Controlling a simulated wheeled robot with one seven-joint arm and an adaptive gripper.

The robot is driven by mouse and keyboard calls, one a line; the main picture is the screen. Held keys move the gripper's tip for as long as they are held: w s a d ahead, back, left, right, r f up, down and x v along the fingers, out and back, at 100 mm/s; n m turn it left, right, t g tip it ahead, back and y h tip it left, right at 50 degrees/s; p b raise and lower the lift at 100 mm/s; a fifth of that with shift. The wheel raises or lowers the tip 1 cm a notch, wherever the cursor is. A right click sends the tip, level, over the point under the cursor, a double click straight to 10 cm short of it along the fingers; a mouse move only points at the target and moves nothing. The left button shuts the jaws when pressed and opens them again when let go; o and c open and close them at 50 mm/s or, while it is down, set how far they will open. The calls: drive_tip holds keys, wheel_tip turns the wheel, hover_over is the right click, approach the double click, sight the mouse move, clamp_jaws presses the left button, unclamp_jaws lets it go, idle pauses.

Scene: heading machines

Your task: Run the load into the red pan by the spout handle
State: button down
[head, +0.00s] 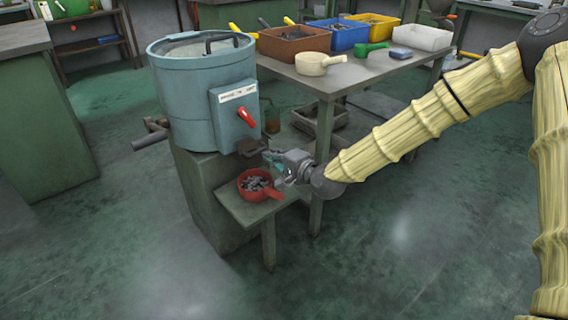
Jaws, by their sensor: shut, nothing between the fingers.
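The red pan (248,194) stands on a low ledge under the blue-grey machine drum (188,103), its handle pointing right. Several small grey metal pieces (258,184) lie in it. A dark spout (250,147) sticks out low on the drum, above the pan. My gripper (270,159) is shut and empty, just right of the spout and above the pan's right side. Whether its fingertips touch the spout or its handle is too small to tell. A red lever (246,117) sits on the drum's labelled control box.
A work table (340,82) behind bears a cream pan (318,63), a green scoop (371,49), and brown (292,46), blue (338,36), yellow (374,28) and white (422,38) bins. A green bench (45,130) stands at left. The floor in front is clear.

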sight(262, 150)
drive_tip(key=shift+b+x, duration=0.4)
drive_tip(key=shift+x, duration=1.3)
drive_tip(key=shift+w, duration=0.1)
drive_tip(key=shift+w+a+f+p, duration=0.15)
drive_tip(key=shift+w+a+p, duration=0.2)
drive_tip(key=shift+p, duration=0.1)
